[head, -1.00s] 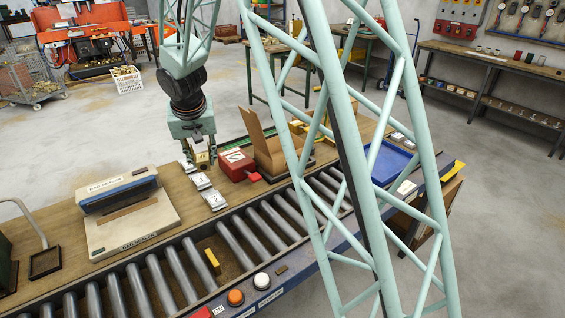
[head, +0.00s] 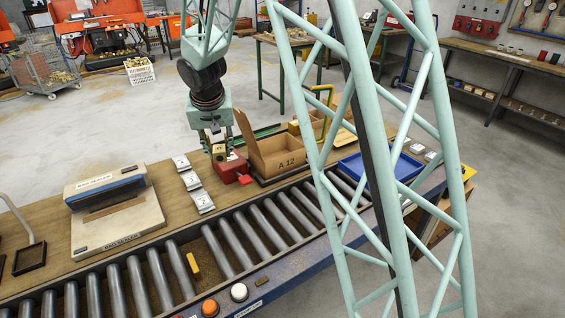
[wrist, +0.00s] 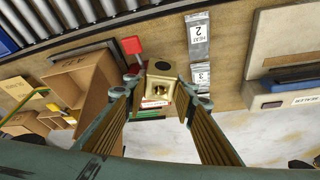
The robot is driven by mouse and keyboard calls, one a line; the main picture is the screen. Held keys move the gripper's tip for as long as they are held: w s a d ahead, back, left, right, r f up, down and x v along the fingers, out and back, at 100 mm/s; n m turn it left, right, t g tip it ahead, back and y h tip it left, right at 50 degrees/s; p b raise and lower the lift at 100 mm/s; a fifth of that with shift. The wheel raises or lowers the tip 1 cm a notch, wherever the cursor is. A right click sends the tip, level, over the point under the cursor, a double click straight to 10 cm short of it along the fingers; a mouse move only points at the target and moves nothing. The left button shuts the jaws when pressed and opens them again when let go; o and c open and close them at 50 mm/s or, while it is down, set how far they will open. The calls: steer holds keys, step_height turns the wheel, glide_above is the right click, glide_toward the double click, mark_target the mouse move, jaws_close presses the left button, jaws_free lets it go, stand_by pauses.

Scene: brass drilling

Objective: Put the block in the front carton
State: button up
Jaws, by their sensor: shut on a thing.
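A brass-coloured block (head: 218,149) with a round hole is held in my gripper (head: 217,155). In the wrist view the block (wrist: 160,84) sits between the two fingertips (wrist: 159,92), which are shut on it. The gripper points down above the red box on the wooden bench. An open brown cardboard carton marked "A 12" (head: 284,164) stands just right of the gripper, with one flap raised toward it. The carton also shows at the left in the wrist view (wrist: 90,82).
A red box (head: 233,171) lies under the gripper, left of the carton. Several labelled silver packs (head: 192,181) and a bag sealer (head: 116,212) are farther left. A smaller carton (head: 318,121) stands behind, a blue tray (head: 368,168) right. The roller conveyor (head: 235,235) runs in front.

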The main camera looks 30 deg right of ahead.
steer(key=shift+d, duration=0.35)
steer(key=shift+w+r, duration=0.1)
steer(key=w+d+r+p, duration=0.1)
steer(key=w+d+r, duration=0.2)
steer(key=w+r, duration=0.1)
steer(key=w+d+r+m+p, duration=0.1)
steer(key=w+d+r+p, duration=0.1)
steer(key=w+d+r, duration=0.2)
steer(key=w+d+r+m+p, duration=0.1)
steer(key=w+d+r+p, duration=0.1)
steer(key=w+r, duration=0.4)
steer(key=shift+w+d+r+h, duration=0.1)
steer(key=shift+w+d+h, duration=0.2)
steer(key=shift+d, duration=0.55)
steer(key=s+d+f+m+p, duration=0.1)
steer(key=s+d+f+p, duration=0.1)
steer(key=d+f, duration=0.5)
steer(key=s+d+f+m+g+h+p, duration=0.1)
steer(key=s+d+f, duration=0.2)
steer(key=d+f, duration=0.5)
step_height(320, 180, down, 6)
steer(key=shift+f+m+p, duration=0.1)
steer(key=shift+m+p, duration=0.25)
steer(key=shift+m, duration=0.05)
steer(key=shift+s, duration=0.1)
